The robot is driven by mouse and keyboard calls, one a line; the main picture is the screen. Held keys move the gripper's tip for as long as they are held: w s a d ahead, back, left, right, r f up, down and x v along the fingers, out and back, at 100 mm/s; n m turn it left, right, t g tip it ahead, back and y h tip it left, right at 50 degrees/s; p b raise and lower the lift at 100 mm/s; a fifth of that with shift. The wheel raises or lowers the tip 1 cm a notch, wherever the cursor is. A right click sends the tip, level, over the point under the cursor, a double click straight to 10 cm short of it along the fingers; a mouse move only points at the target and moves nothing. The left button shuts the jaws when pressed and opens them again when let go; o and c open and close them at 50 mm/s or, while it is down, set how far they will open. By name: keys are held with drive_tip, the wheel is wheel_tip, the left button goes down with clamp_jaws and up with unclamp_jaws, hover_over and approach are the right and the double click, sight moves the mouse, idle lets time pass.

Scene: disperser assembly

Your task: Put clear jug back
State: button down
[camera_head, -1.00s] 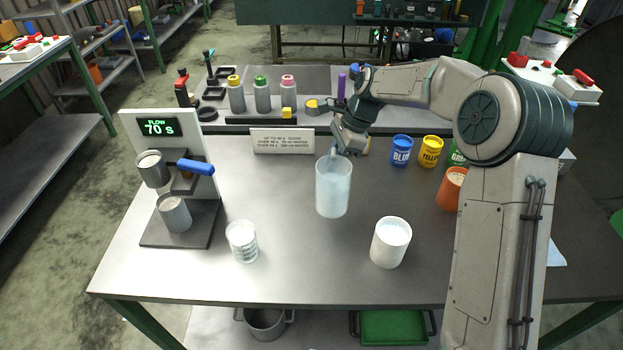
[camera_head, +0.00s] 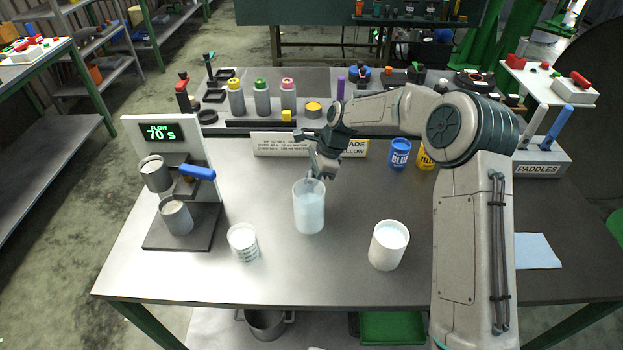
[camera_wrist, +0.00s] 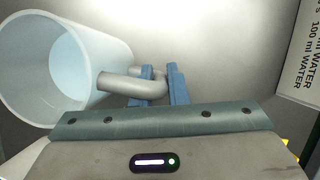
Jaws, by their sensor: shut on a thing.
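The clear jug (camera_head: 309,208) is a pale, translucent vessel with bluish liquid inside, near the middle of the table. My gripper (camera_head: 316,172) reaches it from behind and is shut on its handle. In the wrist view the jug (camera_wrist: 60,70) is at the left, and the blue fingers of my gripper (camera_wrist: 160,87) close around its grey handle. The jug looks upright in the head view. I cannot tell whether its base touches the table.
A white cup (camera_head: 388,246) stands to the right of the jug and a small marked beaker (camera_head: 243,243) to its left. The flow stand (camera_head: 165,185) is at the left. Blue (camera_head: 399,154) and yellow cans, a sign (camera_head: 280,144) and bottles stand behind. The front middle is clear.

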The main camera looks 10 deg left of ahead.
drive_tip(key=c, duration=1.4)
unclamp_jaws()
drive_tip(key=shift+f, duration=0.1)
drive_tip(key=shift+c, duration=0.2)
drive_tip(key=b+v, duration=0.1)
drive_tip(key=v, duration=1.1)
drive_tip(key=s+d+r+n+t+h, duration=0.2)
drive_tip(key=s+d+r+n, duration=0.35)
drive_tip(key=s+d, duration=0.4)
drive_tip(key=s+d+n+t+h, duration=0.2)
drive_tip(key=s+d+n, duration=0.5)
drive_tip(key=s+d, duration=1.1)
drive_tip(key=shift+s+t, duration=0.5)
drive_tip(key=shift+s, duration=0.6)
drive_tip(key=shift+f, duration=0.15)
